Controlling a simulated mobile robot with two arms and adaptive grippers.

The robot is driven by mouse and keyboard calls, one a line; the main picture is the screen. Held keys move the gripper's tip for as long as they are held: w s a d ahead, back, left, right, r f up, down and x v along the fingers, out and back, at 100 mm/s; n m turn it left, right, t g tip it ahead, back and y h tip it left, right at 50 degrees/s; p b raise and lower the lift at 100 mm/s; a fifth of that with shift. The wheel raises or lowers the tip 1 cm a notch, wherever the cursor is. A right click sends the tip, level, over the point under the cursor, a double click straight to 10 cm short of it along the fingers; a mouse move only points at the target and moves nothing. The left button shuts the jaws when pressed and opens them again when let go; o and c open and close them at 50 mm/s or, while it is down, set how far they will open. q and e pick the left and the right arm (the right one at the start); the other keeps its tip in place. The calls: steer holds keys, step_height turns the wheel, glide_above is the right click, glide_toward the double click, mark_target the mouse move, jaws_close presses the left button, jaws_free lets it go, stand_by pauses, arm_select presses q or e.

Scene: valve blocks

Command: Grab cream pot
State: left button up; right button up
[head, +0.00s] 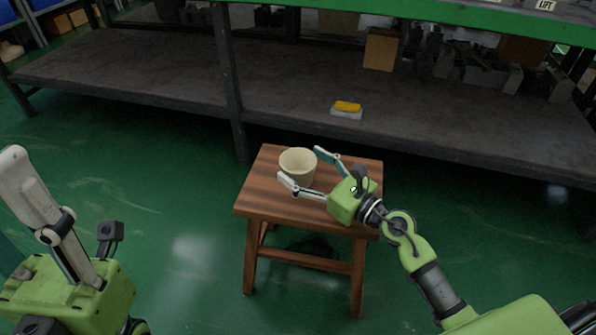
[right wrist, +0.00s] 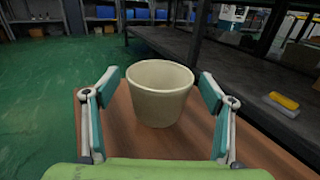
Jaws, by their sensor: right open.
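The cream pot (head: 298,165) stands upright on a wooden stool (head: 270,208). It also shows in the right wrist view (right wrist: 160,95), centred ahead of the fingers. My right gripper (head: 300,168) is open, with its fingers on either side of the pot's near part; I cannot tell whether they touch it. In the right wrist view there are gaps between the pot and both fingers. My left gripper (head: 30,190) is at the left edge of the head view, away from the stool; its finger opening is not clear.
A long dark shelf (head: 150,75) runs behind the stool. A yellow and white object (head: 347,109) lies on it, and a cardboard box (head: 380,48) stands farther back. The green floor (head: 180,210) is open to the left of the stool.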

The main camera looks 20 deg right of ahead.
steer(key=shift+x, duration=1.05)
steer(key=c, duration=1.2)
